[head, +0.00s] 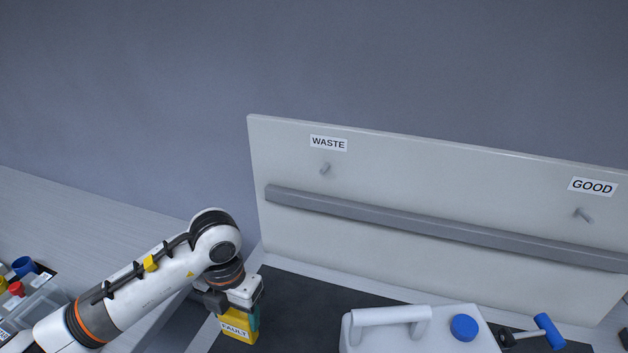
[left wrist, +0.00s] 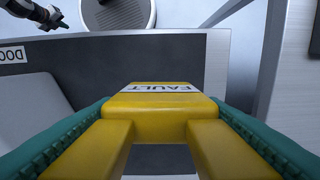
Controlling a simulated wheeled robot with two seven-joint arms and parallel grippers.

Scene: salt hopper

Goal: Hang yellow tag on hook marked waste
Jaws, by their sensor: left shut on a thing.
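The yellow tag (head: 236,325) with a white FAULT label is in my left gripper (head: 248,308), low over the front left of the dark mat. In the left wrist view the tag (left wrist: 160,104) sits between the teal fingers of the left gripper (left wrist: 160,140), which is shut on it. The WASTE hook (head: 325,168) is a short grey peg under the WASTE label (head: 328,143) on the upright board. It is empty, up and to the right of the gripper. A dark gripper, apparently my right one (left wrist: 52,20), shows small in the left wrist view; its jaws are unclear.
The GOOD hook (head: 584,215) is at the board's right, also empty. A grey rail (head: 440,227) crosses the board below both hooks.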

